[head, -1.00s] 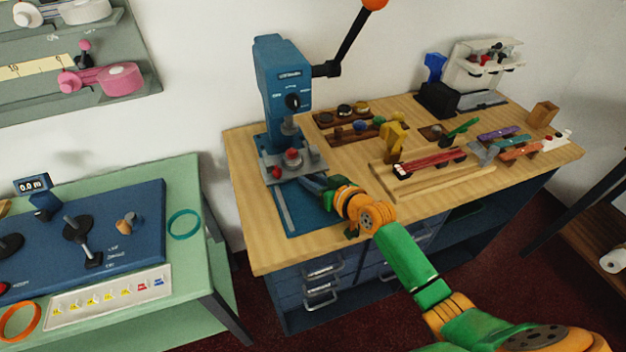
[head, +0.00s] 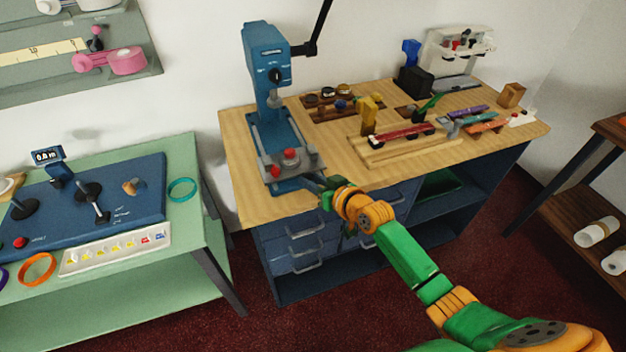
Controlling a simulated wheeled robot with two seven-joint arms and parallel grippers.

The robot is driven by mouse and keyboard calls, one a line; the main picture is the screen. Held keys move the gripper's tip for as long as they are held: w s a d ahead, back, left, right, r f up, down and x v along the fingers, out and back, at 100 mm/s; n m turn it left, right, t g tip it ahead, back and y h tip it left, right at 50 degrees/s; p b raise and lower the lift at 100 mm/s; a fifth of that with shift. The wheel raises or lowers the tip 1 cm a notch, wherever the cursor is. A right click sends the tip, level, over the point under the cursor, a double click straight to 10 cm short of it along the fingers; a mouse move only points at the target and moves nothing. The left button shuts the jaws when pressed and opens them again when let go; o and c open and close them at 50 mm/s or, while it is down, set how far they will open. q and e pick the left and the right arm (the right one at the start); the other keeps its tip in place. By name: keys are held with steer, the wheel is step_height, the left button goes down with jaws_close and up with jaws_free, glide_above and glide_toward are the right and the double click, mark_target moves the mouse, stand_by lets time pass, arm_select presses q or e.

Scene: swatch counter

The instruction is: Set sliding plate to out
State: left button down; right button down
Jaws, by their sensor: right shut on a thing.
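The blue press (head: 263,62) stands at the left end of the wooden workbench. Its grey sliding plate (head: 303,168) sits at the front end of the blue base rails, near the bench's front edge and well forward of the press head. My left gripper is not in view.
The wooden bench (head: 235,150) holds a fixture with a red bar (head: 402,138), small tool racks and a white stand (head: 458,50) to the right. Drawer handles stick out below its front edge. A green table (head: 180,225) stands at the left, across a gap.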

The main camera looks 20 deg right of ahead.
steer(key=c, duration=0.6)
jaws_free()
steer(key=shift+w+a+f, duration=0.1)
steer(key=shift+f, duration=0.1)
steer(key=shift+c, duration=0.2)
steer(key=shift+w, duration=0.2)
steer(key=v, duration=0.7)
steer(key=shift+p, duration=0.4)
